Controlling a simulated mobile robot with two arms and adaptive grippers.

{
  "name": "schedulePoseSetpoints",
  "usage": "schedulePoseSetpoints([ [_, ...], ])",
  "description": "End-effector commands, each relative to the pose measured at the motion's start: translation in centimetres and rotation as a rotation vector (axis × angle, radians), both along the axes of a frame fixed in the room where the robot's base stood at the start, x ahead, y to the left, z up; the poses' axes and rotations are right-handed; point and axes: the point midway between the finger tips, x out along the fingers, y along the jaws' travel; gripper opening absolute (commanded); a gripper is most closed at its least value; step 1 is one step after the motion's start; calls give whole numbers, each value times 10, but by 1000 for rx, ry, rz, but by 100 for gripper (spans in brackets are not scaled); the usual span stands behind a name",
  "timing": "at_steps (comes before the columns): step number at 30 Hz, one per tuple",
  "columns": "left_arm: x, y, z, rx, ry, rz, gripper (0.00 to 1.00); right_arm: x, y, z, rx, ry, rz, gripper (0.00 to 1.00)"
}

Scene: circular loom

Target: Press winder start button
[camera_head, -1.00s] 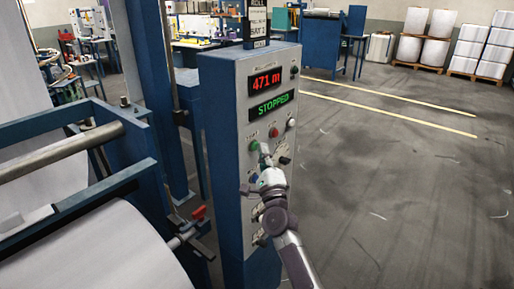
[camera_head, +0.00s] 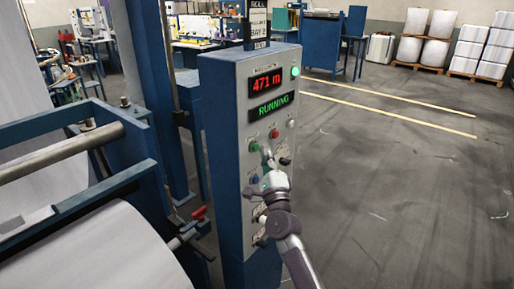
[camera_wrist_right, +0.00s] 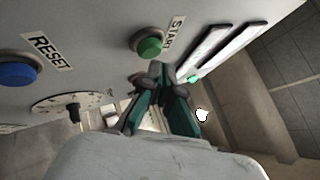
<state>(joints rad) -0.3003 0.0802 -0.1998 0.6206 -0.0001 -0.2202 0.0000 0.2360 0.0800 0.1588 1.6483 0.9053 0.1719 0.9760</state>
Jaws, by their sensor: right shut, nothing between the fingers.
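The green start button (camera_head: 254,147) is on the face of the blue-and-grey control panel (camera_head: 234,120). In the right wrist view the start button (camera_wrist_right: 150,43) sits beside a START label. My right gripper (camera_head: 266,154) is shut and empty, its tips just below and right of the button. In the right wrist view the shut fingers (camera_wrist_right: 160,72) are close to the button, with a small gap showing. The panel display (camera_head: 271,106) reads RUNNING in green, under a red 471 m. A lamp (camera_head: 294,72) at upper right glows green. My left gripper is out of view.
A red button (camera_head: 274,133), a white button (camera_head: 291,124) and a blue button (camera_head: 254,180) are close by on the panel. A dial (camera_wrist_right: 72,104) shows near the fingers. The white roll (camera_head: 95,250) lies left. Floor to the right is clear.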

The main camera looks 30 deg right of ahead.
Motion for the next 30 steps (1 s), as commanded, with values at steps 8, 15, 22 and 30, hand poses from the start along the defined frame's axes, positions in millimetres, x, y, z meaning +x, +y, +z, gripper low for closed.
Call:
schedulePoseSetpoints([
  [8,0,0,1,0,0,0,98,-3,-1,0,0,-1,0,0],
  [15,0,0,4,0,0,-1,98,-13,-6,0,-2,2,-2,0],
  [22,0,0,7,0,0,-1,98,-35,-15,0,-1,2,-1,0],
  [30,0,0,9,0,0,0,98,-49,-21,0,-1,0,0,0],
])
